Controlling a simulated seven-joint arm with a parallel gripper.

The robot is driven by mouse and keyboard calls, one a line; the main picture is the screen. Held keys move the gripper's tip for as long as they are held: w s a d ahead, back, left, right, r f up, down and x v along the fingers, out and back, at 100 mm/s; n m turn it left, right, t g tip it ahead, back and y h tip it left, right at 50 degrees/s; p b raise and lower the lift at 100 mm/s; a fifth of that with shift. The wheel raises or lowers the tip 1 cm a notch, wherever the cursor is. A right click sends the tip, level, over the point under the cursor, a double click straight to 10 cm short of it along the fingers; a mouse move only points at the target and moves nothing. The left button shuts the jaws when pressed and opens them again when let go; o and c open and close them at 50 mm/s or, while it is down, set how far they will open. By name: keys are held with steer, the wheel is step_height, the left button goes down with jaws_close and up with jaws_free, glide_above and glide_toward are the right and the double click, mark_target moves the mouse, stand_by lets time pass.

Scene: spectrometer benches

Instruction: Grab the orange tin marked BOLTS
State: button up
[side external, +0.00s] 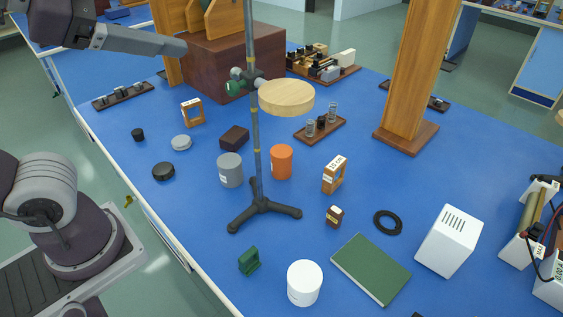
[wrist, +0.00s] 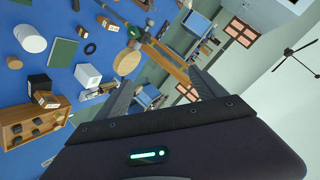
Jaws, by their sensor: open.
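The orange tin (side external: 281,160) stands upright on the blue bench in the side external view, just right of the stand's grey rod (side external: 256,130). No lettering can be read on it from this side. A grey tin (side external: 230,170) stands on the other side of the rod. I cannot make out the orange tin in the wrist view. My gripper (side external: 165,45) is at the upper left in the side external view, raised and well away from the tin. In the wrist view its two fingers (wrist: 163,95) are spread apart with nothing between them.
A round wooden disc (side external: 287,97) on the stand juts out above the orange tin. The stand's tripod foot (side external: 264,206) lies in front.

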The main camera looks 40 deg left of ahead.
step_height(320, 180, up, 5)
steer(key=w+m+t, duration=0.1)
steer(key=m+t, duration=0.1)
steer(key=m, duration=0.1)
steer(key=w+d+f+m, duration=0.2)
steer(key=w+d+m, duration=0.35)
steer(key=w, duration=0.65)
steer(key=w+d+f+m+g+h, duration=0.3)
steer(key=w+d+f+m, duration=0.7)
steer(key=w+d+f, duration=0.5)
steer(key=n+g+y, duration=0.4)
steer(key=g+y, duration=0.2)
steer(key=y, duration=0.9)
glide_toward(284, 164)
steer(key=x, duration=0.6)
steer(key=shift+w+a, duration=0.1)
steer(key=shift+x, duration=1)
steer(key=x, duration=0.5)
steer(key=shift+w, duration=0.15)
steer(key=c, duration=1.6)
steer(key=shift+o, duration=0.2)
